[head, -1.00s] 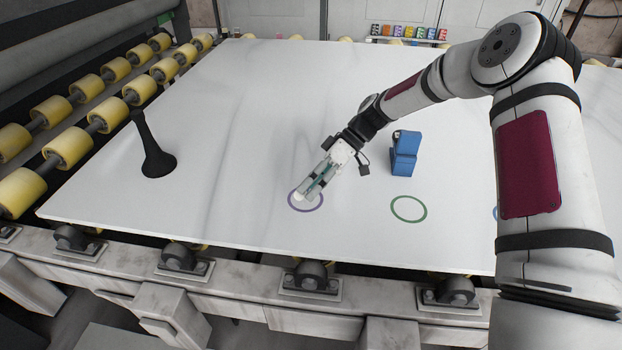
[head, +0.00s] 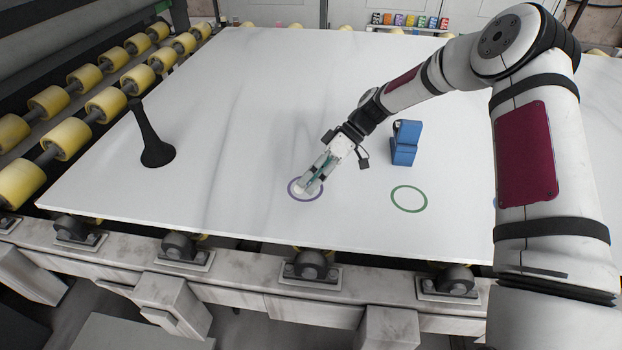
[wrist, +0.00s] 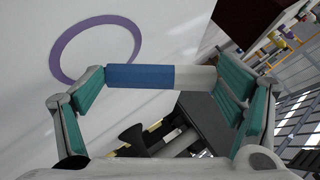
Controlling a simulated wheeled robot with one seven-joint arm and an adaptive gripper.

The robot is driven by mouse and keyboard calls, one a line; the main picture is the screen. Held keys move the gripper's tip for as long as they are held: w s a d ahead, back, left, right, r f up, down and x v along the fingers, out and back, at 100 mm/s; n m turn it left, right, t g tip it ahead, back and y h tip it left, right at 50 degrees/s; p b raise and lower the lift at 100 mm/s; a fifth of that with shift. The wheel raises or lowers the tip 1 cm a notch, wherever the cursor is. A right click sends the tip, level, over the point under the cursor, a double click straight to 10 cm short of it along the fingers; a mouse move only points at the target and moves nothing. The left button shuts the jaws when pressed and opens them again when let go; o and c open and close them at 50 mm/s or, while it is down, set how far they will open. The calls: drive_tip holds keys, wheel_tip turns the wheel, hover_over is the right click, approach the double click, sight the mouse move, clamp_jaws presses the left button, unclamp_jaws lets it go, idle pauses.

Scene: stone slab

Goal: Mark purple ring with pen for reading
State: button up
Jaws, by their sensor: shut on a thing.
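The purple ring (head: 290,188) is drawn flat on the white stone slab, near its front edge. It also shows at the upper left of the wrist view (wrist: 56,56). My gripper (head: 313,182) is over the ring's right part in the head view and covers some of it. In the wrist view, its teal-padded fingers (wrist: 160,80) are shut on the pen (wrist: 140,76), a blue and white cylinder lying crosswise between them. The pen is hard to make out in the head view. I cannot tell whether it touches the slab.
A green ring (head: 393,195) lies to the right, with a blue block-like object (head: 404,143) behind it. A black flared stand (head: 152,145) is on the slab's left. Yellow rollers (head: 65,138) line the left side. Small coloured items (head: 410,20) sit at the back.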

drive_tip(key=shift+f+b, duration=0.4)
drive_tip(key=shift+f, duration=0.2)
idle(1.6)
drive_tip(key=shift+s+a+p, duration=0.2)
drive_tip(key=shift+s+p, duration=0.3)
drive_tip(key=shift+s, duration=0.4)
drive_tip(key=shift+s+a+p, duration=0.15)
drive_tip(key=shift+s+p, duration=0.3)
drive_tip(key=shift+s, duration=0.45)
idle(2.5)
drive_tip(key=shift+r, duration=0.1)
wheel_tip(320, 180, up, 7)
drive_tip(key=p, duration=0.1)
drive_tip(key=shift+p, duration=0.4)
idle(0.4)
